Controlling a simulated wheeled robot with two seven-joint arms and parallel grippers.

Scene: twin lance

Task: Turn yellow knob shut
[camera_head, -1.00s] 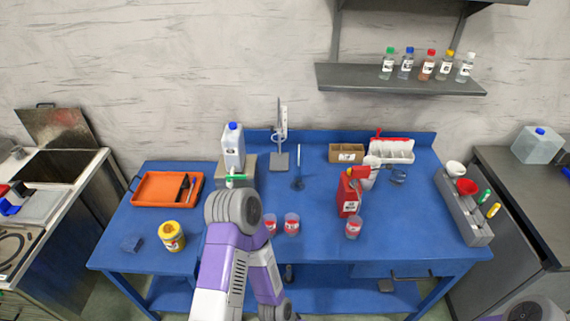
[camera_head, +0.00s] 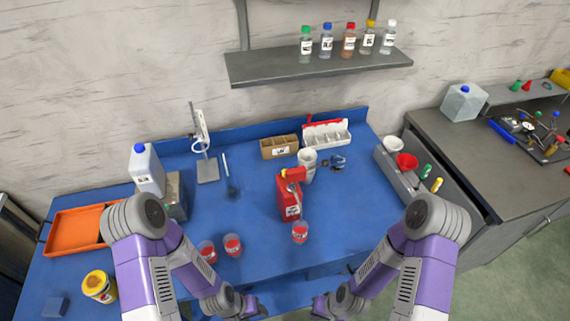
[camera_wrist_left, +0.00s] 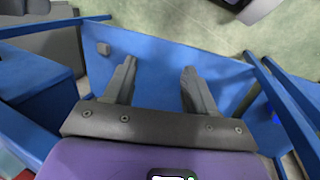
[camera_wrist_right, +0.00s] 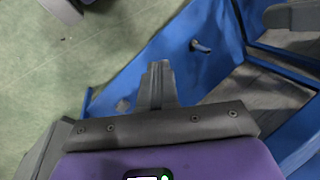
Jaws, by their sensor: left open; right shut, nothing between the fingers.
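A dark board (camera_head: 543,143) with small coloured fittings, including a round dial, lies on the counter at the far right of the head view. A tiny yellow spot (camera_head: 551,150) shows on it. It is too small to tell whether it is the yellow knob or how it is turned. My left gripper (camera_head: 257,308) is low by the blue table's front edge; the left wrist view shows it open and empty (camera_wrist_left: 158,80). My right gripper (camera_head: 320,308) is beside it, shut and empty in the right wrist view (camera_wrist_right: 158,72). Both are far from the board.
The blue table (camera_head: 255,185) holds a red canister (camera_head: 289,200), several red-filled cups, a yellow jar (camera_head: 99,287) and an orange tray (camera_head: 75,232). The dark counter (camera_head: 450,130) stands to its right, with a clear jug (camera_head: 463,103). Green floor (camera_head: 500,270) lies open in front.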

